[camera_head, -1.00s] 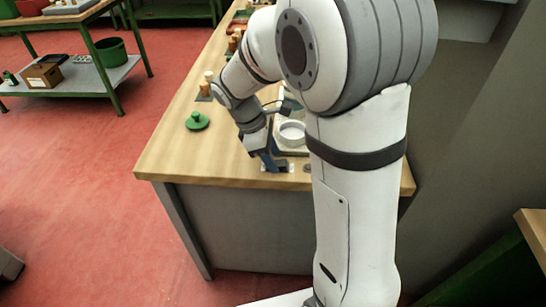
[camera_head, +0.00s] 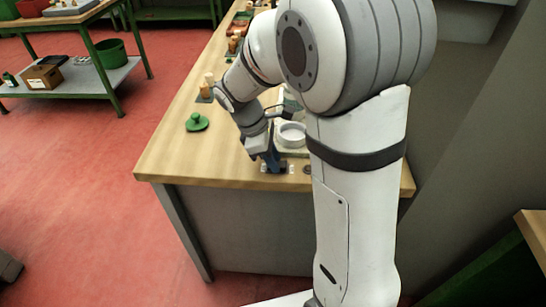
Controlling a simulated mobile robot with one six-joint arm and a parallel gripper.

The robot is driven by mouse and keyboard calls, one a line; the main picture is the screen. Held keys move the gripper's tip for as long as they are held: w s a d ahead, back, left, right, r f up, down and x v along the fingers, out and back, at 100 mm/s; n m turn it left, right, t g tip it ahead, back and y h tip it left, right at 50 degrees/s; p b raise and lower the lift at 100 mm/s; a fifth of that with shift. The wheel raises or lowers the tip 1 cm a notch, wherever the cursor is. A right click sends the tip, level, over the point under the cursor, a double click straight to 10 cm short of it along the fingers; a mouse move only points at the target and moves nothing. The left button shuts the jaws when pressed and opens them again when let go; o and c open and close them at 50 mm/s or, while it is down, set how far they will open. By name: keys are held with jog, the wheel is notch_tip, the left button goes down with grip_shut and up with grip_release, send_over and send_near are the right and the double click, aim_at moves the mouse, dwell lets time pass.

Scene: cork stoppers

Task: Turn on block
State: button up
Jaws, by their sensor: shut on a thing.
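My gripper (camera_head: 271,161) points down at the near end of the wooden bench (camera_head: 215,165), close to its front edge. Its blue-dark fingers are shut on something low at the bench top. The held thing is mostly hidden by the fingers and too small to make out. A small pale plate (camera_head: 288,168) lies just right of the fingertips. I cannot clearly pick out a block.
A white round dish (camera_head: 291,134) stands just behind my gripper, partly hidden by my arm. A green knobbed disc (camera_head: 197,122) lies to the left. Bottles with cork-coloured tops (camera_head: 208,86) stand farther back. The front left of the bench is clear.

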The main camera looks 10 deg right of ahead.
jog(key=shift+s+d+r+y+p, duration=0.1)
jog(key=shift+d+r+y+p, duration=0.2)
jog(key=shift+y+p, duration=0.3)
jog(key=shift+s+d+f+t+y, duration=0.15)
jog(key=shift+t+y, duration=0.2)
jog(key=shift+y, duration=0.4)
jog(key=shift+w+d+f+t+y, duration=0.15)
jog(key=shift+t+y, duration=0.2)
jog(key=shift+y, duration=0.4)
jog(key=shift+s+r, duration=0.1)
jog(key=o, duration=1)
jog(key=shift+r, duration=0.1)
notch_tip(320, 180, up, 8)
jog(key=shift+f+p, duration=0.15)
jog(key=shift+p, duration=0.3)
